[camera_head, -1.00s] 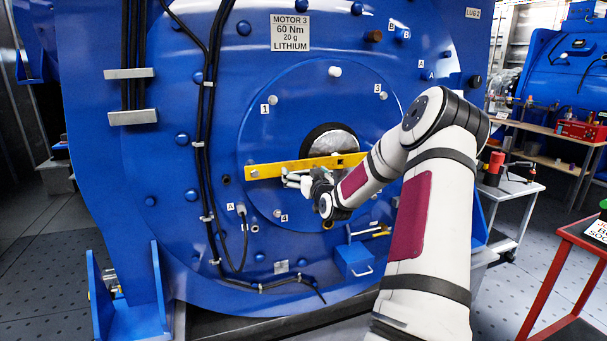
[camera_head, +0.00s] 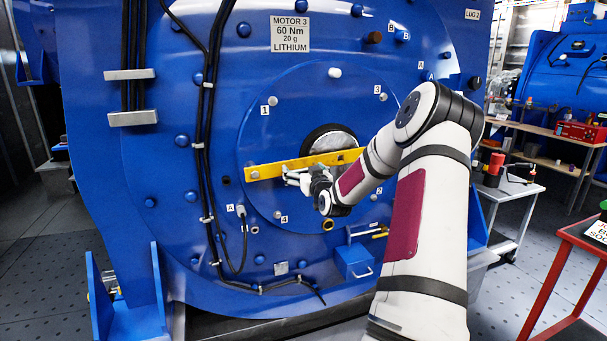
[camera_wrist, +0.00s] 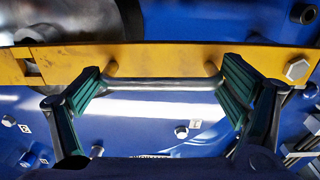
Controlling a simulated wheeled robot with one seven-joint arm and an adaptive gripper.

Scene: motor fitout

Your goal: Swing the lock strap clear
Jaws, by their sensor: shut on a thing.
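The lock strap (camera_head: 277,171) is a yellow bar lying across the round blue motor face, its right end a little higher than its left. It also crosses the top of the wrist view (camera_wrist: 170,60). A hex bolt (camera_head: 254,174) sits at its left end in the head view. The strap covers the lower part of the round shaft opening (camera_head: 332,141). A grey handle bar (camera_wrist: 162,84) stands off the strap on two yellow posts. My gripper (camera_head: 294,179) is shut on this handle, with green finger pads at its two ends (camera_wrist: 163,88). My forearm is close to the strap's right end.
Black cables (camera_head: 203,150) run down the motor face left of the strap. Numbered bolts surround the shaft. A blue box (camera_head: 354,261) with tools hangs below right. A red-framed stand (camera_head: 560,262) and a small grey table (camera_head: 517,188) stand at the right.

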